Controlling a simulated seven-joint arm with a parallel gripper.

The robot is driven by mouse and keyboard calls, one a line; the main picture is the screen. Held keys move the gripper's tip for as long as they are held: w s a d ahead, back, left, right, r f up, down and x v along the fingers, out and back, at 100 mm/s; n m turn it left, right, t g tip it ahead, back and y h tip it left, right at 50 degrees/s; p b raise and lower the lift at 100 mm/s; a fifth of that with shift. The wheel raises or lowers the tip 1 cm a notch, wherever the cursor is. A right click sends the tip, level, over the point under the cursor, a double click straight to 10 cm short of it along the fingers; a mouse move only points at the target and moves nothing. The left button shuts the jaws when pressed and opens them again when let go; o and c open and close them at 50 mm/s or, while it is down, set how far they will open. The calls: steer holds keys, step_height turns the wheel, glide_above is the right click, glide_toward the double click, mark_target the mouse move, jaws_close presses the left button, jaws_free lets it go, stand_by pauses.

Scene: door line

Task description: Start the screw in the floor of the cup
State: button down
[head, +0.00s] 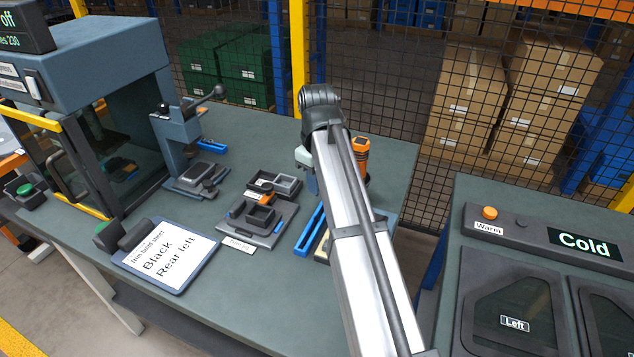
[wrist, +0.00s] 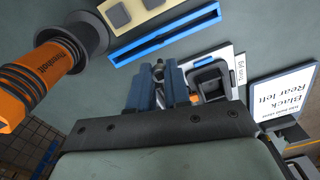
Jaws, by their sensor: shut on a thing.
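In the wrist view my gripper (wrist: 159,80) has its two blue fingers shut on a small grey metal piece, which looks like the screw (wrist: 158,70); the fingers hide most of it. A dark square cup (wrist: 210,78) on a pale plate lies just right of the fingers. My arm hides the fingers there. I cannot see the cup's floor clearly.
An orange driver (head: 361,157) with a dark collar stands behind my arm; it is large in the wrist view (wrist: 42,75). A blue rail (head: 309,230) lies near the fixture. A press (head: 183,135) stands at the back, a "Black Rear left" sheet (head: 165,255) at front left.

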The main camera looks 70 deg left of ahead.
steer(key=c, duration=1.7)
jaws_free()
jaws_close()
steer(key=shift+s, duration=0.15)
steer(key=s+a+m, duration=0.5)
steer(key=s+m, duration=0.8)
steer(key=m, duration=0.2)
steer(key=shift+s+f, duration=0.2)
steer(key=shift+f, duration=0.05)
steer(key=shift+a+f, duration=0.1)
steer(key=shift+f, duration=2.8)
